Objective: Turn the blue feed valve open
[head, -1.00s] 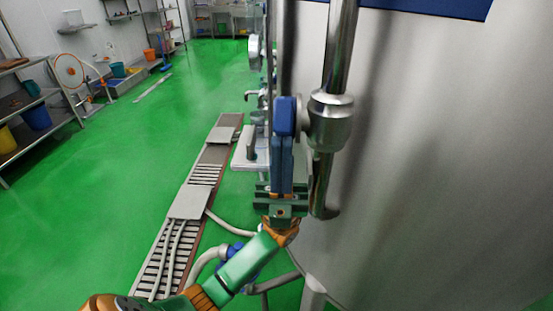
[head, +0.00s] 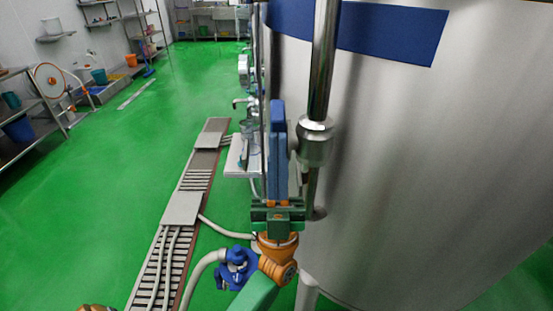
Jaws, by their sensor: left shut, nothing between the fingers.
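The blue feed valve shows as a steel valve body (head: 316,143) on a vertical pipe beside the big tank. Its blue handle (head: 277,109) is just left of the body, and only the upper end shows clearly. My left gripper (head: 277,135) points up from below, its blue-grey fingers shut together in line with the handle and overlapping it in the view. I cannot tell whether the fingers touch the handle. The fingers hide the handle's lower part. My right gripper is out of view.
The steel tank (head: 430,170) with a blue band fills the right side. A blue pump (head: 236,268) with a pale hose stands on the floor below my left gripper. A grated drain (head: 188,190) runs along the green floor (head: 100,190). Shelves stand at the far left.

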